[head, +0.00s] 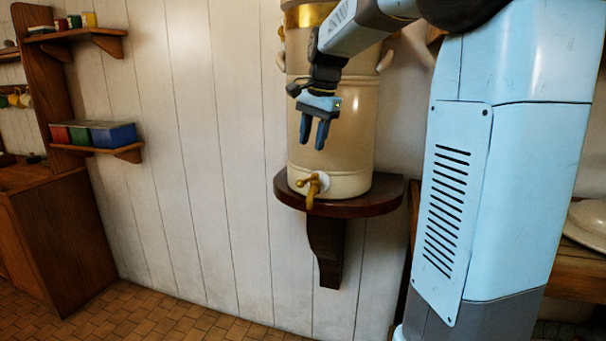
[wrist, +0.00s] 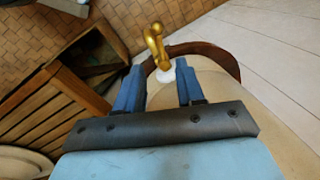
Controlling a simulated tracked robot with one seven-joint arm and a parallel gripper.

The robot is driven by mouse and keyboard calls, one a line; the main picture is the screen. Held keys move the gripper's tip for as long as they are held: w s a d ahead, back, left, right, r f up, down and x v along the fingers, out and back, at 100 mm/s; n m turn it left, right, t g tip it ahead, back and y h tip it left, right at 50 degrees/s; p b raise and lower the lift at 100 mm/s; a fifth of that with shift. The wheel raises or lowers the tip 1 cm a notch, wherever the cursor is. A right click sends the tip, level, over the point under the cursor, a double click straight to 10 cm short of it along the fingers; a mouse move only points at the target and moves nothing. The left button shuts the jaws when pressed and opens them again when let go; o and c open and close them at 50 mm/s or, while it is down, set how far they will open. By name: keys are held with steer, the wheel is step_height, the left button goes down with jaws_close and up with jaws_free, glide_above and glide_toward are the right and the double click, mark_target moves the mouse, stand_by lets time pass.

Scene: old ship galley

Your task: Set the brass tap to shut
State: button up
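The brass tap (head: 312,188) sticks out low on the front of a cream urn (head: 348,154) with a brass band near its top. My gripper (head: 318,146) is a short way above the tap, fingers pointing down, in front of the urn. In the wrist view the tap (wrist: 156,46) shows just beyond the fingertips, on a white collar (wrist: 166,74). My gripper (wrist: 160,76) is open there, with a clear gap between its two blue fingers and nothing held. I cannot tell whether the tap's handle is set to open or shut.
The urn stands on a dark wooden wall bracket shelf (head: 371,204). Small wall shelves at the left hold coloured boxes (head: 97,134) and cups. A wooden cabinet (head: 58,240) stands at the lower left. The tiled floor (head: 165,316) below the tap is clear.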

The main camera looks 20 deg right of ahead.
mark_target(305, 180)
steer(key=f, duration=0.3)
steer(key=w+f, duration=0.1)
steer(key=f, duration=0.2)
steer(key=a+f, duration=0.1)
steer(key=f, duration=0.3)
steer(key=shift+w+a, duration=0.1)
steer(key=shift+w, duration=0.15)
steer(key=shift+c, duration=0.5)
jaws_close()
steer(key=shift+a, duration=0.3)
steer(key=shift+d, duration=0.2)
steer(key=shift+w, duration=0.1)
